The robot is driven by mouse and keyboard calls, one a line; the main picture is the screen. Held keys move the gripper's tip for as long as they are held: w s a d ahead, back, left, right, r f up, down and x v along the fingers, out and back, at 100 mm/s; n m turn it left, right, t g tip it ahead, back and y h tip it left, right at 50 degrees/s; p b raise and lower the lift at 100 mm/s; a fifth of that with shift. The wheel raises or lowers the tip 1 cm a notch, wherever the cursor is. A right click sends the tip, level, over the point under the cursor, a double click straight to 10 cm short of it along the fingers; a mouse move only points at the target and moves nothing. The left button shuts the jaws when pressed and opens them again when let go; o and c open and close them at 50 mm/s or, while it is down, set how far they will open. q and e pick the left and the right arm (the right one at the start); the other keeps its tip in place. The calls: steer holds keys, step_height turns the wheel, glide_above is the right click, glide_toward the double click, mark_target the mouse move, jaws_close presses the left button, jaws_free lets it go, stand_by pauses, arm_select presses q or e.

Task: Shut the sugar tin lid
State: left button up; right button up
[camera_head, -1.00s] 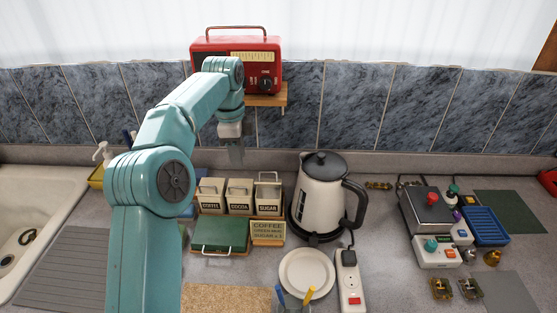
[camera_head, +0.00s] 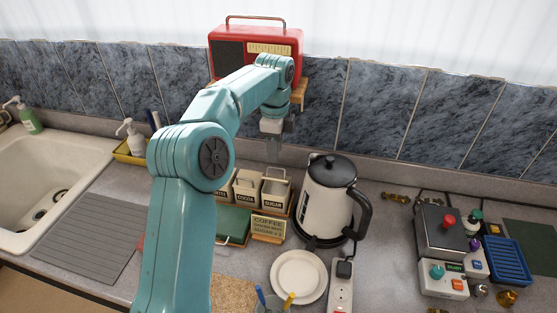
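The sugar tin (camera_head: 274,195) is cream and stands at the right end of a row of tins by the back wall. Its top looks open, with the lid (camera_head: 276,173) seeming raised at the back; the exact angle is too small to tell. My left gripper (camera_head: 273,152) points down above and behind the sugar tin, apart from it in the picture. Its fingers are seen nearly edge-on, so I cannot tell whether they are open. Nothing shows in them. My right gripper is not in view.
The cocoa tin (camera_head: 246,187) stands left of the sugar tin, and my arm covers most of the coffee tin. A kettle (camera_head: 325,205) stands close on the right. A small sign (camera_head: 268,228) is in front. A red radio (camera_head: 257,45) sits on a shelf above.

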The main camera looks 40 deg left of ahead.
mark_target(277, 177)
arm_select(q)
steer(key=shift+s+d+f, duration=0.1)
steer(key=shift+d+f, duration=0.2)
steer(key=shift+f, duration=0.3)
steer(key=shift+d+f, duration=0.25)
steer(key=shift+f, duration=0.35)
steer(key=shift+w+a+f, duration=0.1)
steer(key=shift+a+f, duration=0.15)
steer(key=shift+f, duration=0.3)
steer(key=shift+w+a+f, duration=0.1)
steer(key=shift+a+f, duration=0.1)
steer(key=shift+f, duration=0.3)
steer(key=shift+a+f, duration=0.15)
steer(key=shift+s+d+r, duration=0.2)
steer(key=shift+d, duration=0.25)
steer(key=c, duration=0.3)
steer(key=shift+w, duration=0.15)
jaws_close()
steer(key=shift+a+f, duration=0.15)
steer(key=shift+a, duration=0.15)
steer(key=shift+d, duration=0.25)
steer(key=shift+a, duration=0.2)
steer(key=shift+d, duration=0.2)
steer(key=shift+a, duration=0.15)
